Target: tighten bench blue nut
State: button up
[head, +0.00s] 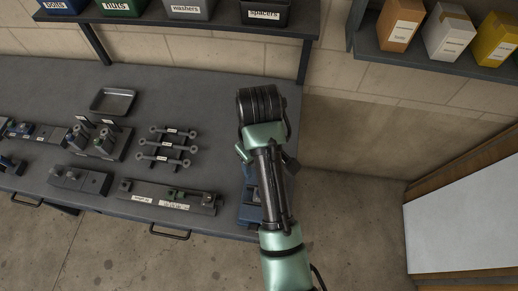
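The grey workbench (150,92) fills the left and middle of the head view. I cannot make out a blue nut for certain. A small blue part (21,129) sits on a dark fixture (48,135) at the far left, and another bluish piece (8,163) lies at the left edge; both are too small to identify. My arm rises over the bench's right end. My gripper cannot be made out, and the arm covers part of that end. A blue block-like thing (249,205) shows partly beside my arm at the bench's front right corner.
A metal tray (113,91), a rack of labelled rods (167,158), a block fixture (80,180) and a long labelled fixture (150,194) stand on the bench. Labelled bins (265,14) and boxes (400,25) sit on shelves above. Floor (355,220) is clear to the right.

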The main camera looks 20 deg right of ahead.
jog(key=shift+g, duration=0.3)
jog(key=f, duration=0.4)
jog(key=s+f, duration=0.1)
jog(key=f, duration=0.3)
jog(key=f+b, duration=0.1)
jog(key=f, duration=0.2)
jog(key=shift+s+f, duration=0.4)
jog(key=shift+w+f, duration=0.1)
jog(key=shift+f, duration=0.6)
grip_shut()
